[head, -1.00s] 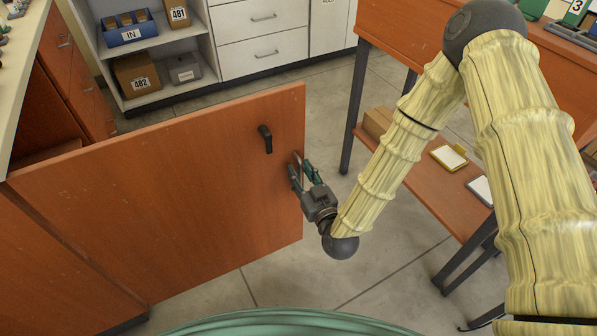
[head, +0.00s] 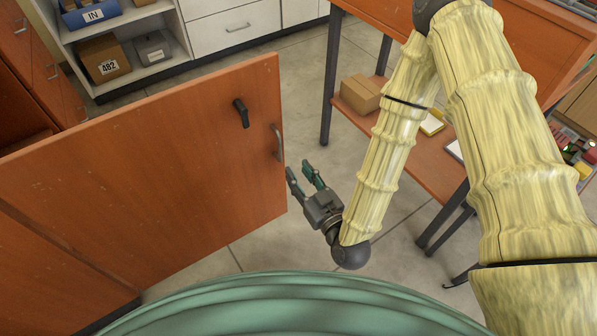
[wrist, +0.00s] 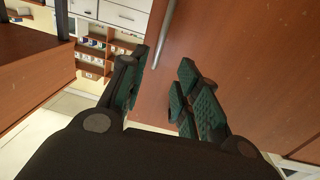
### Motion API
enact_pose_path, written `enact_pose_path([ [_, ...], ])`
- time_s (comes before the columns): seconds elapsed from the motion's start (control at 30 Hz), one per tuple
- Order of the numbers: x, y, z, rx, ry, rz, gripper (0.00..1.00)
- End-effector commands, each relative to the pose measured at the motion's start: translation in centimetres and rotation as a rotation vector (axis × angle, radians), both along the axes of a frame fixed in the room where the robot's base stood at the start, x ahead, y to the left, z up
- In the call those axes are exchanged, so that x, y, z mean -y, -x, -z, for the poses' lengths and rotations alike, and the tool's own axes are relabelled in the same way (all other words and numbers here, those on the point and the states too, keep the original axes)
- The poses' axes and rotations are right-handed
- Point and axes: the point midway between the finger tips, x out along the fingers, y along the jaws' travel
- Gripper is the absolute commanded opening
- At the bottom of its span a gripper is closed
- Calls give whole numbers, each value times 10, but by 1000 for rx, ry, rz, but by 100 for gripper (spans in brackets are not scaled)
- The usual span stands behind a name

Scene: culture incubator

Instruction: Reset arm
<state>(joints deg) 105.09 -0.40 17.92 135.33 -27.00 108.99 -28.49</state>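My gripper (head: 303,180) is open and empty, just right of the free edge of the wooden cabinet door (head: 170,170). The door stands swung open, with a black latch handle (head: 241,113) and a metal pull handle (head: 278,142) near that edge. My gripper is apart from the pull handle, below and to its right. In the wrist view the spread fingers (wrist: 160,100) have nothing between them, and the pull handle (wrist: 165,35) shows beyond them against the door (wrist: 235,60).
A wooden table (head: 425,165) with a lower shelf stands right, partly behind my arm; a cardboard box (head: 361,94) sits on the shelf. A grey shelf unit at the back holds a box labelled 482 (head: 103,60) and a blue bin (head: 90,13). Floor (head: 300,120) is clear between door and table.

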Motion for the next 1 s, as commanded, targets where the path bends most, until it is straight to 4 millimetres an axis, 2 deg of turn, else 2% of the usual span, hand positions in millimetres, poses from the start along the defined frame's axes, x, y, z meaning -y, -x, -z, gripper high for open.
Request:
enact_pose_path([
  [0.37, 0, 0, 0, -2, 1, 0, 32],
  [0.47, 3, 1, 9, -30, 15, -1, 32],
  [0.57, 12, 6, 32, -118, 56, -2, 32],
  [0.77, 56, 37, 114, -452, 184, 27, 32],
  [0.9, 100, 74, 166, -715, 261, 86, 32],
  [1.0, 134, 107, 196, -905, 308, 146, 32],
])
